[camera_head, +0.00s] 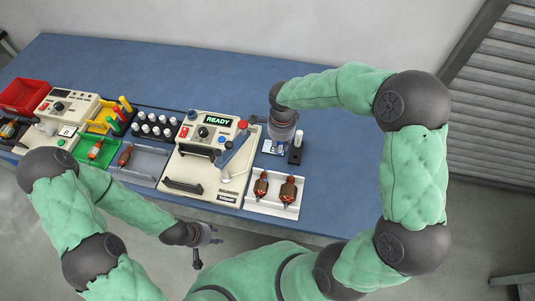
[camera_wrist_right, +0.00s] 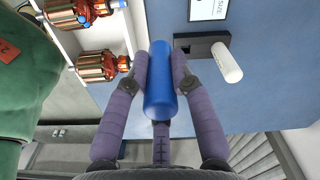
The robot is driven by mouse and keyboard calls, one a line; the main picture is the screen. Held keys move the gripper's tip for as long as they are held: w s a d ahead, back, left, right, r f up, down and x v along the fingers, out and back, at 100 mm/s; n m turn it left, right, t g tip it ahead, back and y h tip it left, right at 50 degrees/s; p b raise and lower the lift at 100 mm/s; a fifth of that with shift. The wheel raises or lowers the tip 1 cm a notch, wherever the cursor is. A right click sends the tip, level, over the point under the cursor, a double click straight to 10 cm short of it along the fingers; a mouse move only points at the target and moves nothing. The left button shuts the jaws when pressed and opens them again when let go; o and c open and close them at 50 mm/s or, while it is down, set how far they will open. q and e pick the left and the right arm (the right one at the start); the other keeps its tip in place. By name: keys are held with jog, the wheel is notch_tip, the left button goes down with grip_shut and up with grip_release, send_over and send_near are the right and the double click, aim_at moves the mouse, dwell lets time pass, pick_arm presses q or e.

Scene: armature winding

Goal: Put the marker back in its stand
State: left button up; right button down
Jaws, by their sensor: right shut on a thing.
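A blue marker (camera_wrist_right: 160,85) is between the fingers of my right gripper (camera_wrist_right: 160,72) in the right wrist view, which is shut on it. Beyond it a small black stand (camera_wrist_right: 197,42) lies on the blue table, with a white cylinder (camera_wrist_right: 227,64) on its right end. In the head view the stand (camera_head: 294,159) and the white cylinder (camera_head: 298,138) are just right of my right gripper (camera_head: 279,143). The held marker is hard to make out there. The marker appears apart from the stand. My left gripper (camera_head: 212,235) is empty and looks open, in front of the table.
A white tray (camera_head: 265,208) holds two copper armatures. A winding machine (camera_head: 205,160) with a READY display stands left of my right gripper. A printed card (camera_head: 271,149) lies beside the stand. Several parts and bins fill the left side. The table's right part (camera_head: 345,165) is clear.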

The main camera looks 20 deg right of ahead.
jog(key=shift+w+d+f+m+b, duration=0.2)
jog(key=shift+d+f+m+b, duration=0.7)
jog(key=shift+d+f, duration=0.85)
jog(key=shift+w+d+f+m+b, duration=0.2)
jog(key=shift+d+f+m+b, duration=0.7)
jog(key=shift+d+f, duration=0.85)
jog(key=shift+r, duration=0.1)
jog(key=shift+b, duration=0.35)
jog(key=shift+f+b, duration=0.9)
jog(key=shift+f, duration=0.1)
jog(key=c, duration=1)
grip_release()
notch_tip(320, 180, up, 12)
